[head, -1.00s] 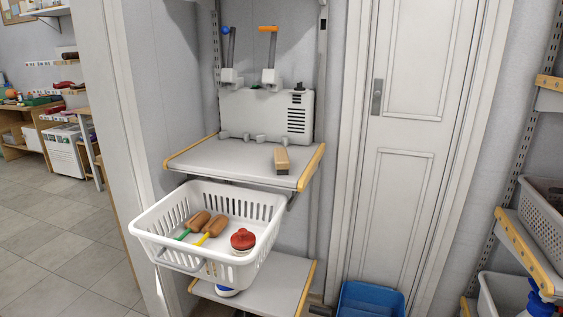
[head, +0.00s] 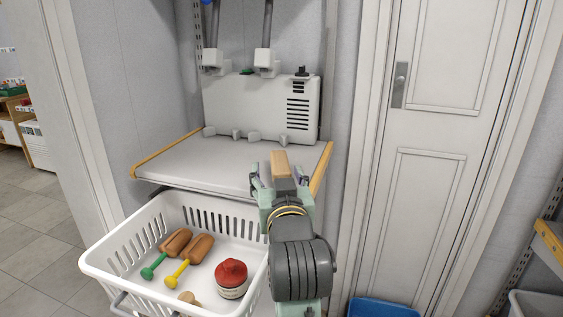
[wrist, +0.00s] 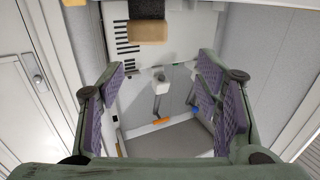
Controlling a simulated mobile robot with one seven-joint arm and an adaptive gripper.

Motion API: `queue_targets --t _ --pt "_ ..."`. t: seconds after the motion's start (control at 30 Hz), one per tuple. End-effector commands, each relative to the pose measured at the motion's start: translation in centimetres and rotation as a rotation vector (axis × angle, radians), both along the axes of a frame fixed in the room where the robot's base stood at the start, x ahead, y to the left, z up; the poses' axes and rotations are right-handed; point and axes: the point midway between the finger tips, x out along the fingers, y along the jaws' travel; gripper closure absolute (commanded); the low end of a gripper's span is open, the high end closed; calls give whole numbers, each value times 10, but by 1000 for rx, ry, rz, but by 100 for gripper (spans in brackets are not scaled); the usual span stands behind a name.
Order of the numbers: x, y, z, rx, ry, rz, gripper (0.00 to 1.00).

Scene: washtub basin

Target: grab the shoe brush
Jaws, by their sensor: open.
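The shoe brush (head: 279,160) has a light wooden back and stands at the front right of the grey shelf. In the wrist view its wooden end (wrist: 148,32) and dark bristles show near the top edge, beyond my fingertips. My gripper (head: 280,182) is open and empty in front of the brush, and hides its lower part in the head view. In the wrist view the purple-padded fingers of my gripper (wrist: 162,72) are spread wide, with the brush not between them.
The grey shelf (head: 185,165) has yellow side edges and a white box unit (head: 250,105) at its back. A door (head: 440,120) stands at the right.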

Motion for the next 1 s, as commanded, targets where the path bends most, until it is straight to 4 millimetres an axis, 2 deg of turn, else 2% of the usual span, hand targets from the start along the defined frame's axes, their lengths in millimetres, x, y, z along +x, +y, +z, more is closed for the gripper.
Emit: queue_targets --t 0.03,0.13,0.4,0.67,0.8,1.0 --pt "0 -10 -6 1 24 -19 42" --pt "2 -17 -9 2 49 -33 42" --pt "18 -15 -4 4 54 -29 42" --pt "28 -13 -8 3 52 -30 42" --pt "49 -11 -13 3 46 -29 42" --pt "63 -9 -15 2 47 -29 42"
